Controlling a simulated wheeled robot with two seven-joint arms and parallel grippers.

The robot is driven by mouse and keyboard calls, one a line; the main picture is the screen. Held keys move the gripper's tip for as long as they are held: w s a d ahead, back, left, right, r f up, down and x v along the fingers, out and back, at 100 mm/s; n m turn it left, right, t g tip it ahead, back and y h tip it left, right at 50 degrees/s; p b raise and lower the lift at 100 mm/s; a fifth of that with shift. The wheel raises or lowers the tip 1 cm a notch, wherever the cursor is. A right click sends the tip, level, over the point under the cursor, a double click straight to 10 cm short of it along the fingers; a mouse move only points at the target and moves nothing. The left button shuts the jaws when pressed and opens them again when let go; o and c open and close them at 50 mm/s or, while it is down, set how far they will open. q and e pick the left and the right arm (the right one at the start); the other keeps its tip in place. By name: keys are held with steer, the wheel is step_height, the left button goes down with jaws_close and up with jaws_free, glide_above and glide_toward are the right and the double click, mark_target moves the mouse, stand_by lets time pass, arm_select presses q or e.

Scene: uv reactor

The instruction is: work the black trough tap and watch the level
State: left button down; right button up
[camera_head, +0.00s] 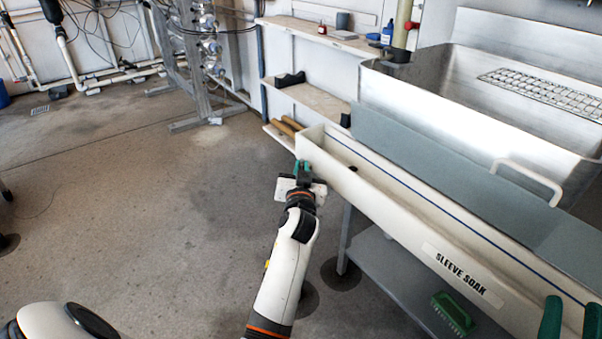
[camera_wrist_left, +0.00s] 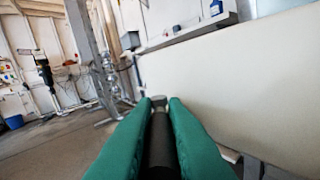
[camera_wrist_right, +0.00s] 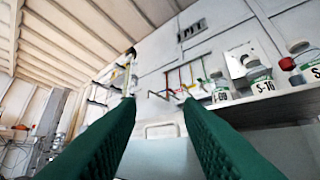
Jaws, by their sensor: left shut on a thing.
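The long cream trough (camera_head: 420,238), labelled "SLEEVE SOAK", has a blue line along its inner wall; I cannot make out a water surface. My left gripper (camera_head: 304,172) is at the trough's left end, on the outer side. In the left wrist view its green fingers (camera_wrist_left: 159,100) are shut on a black cylindrical part, the black tap (camera_wrist_left: 161,145), beside the pale trough wall. The fingers hide much of the tap, so its turn cannot be told. My right gripper (camera_head: 571,315) is at the lower right over the trough; its fingers (camera_wrist_right: 160,105) are apart and empty.
A steel sink (camera_head: 455,105) with a wire rack (camera_head: 545,92) stands behind the trough. A green brush (camera_head: 453,313) lies on the grey shelf below. Wall shelves (camera_head: 315,95) stand at the back. The floor (camera_head: 130,215) to the left is clear.

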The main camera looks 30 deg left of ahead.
steer(key=shift+s+r+t+y, duration=0.3)
steer(key=shift+s+r, duration=0.05)
steer(key=shift+s, duration=0.05)
arm_select(q)
steer(key=c, duration=1.5)
jaws_free()
arm_select(e)
steer(key=shift+d, duration=0.1)
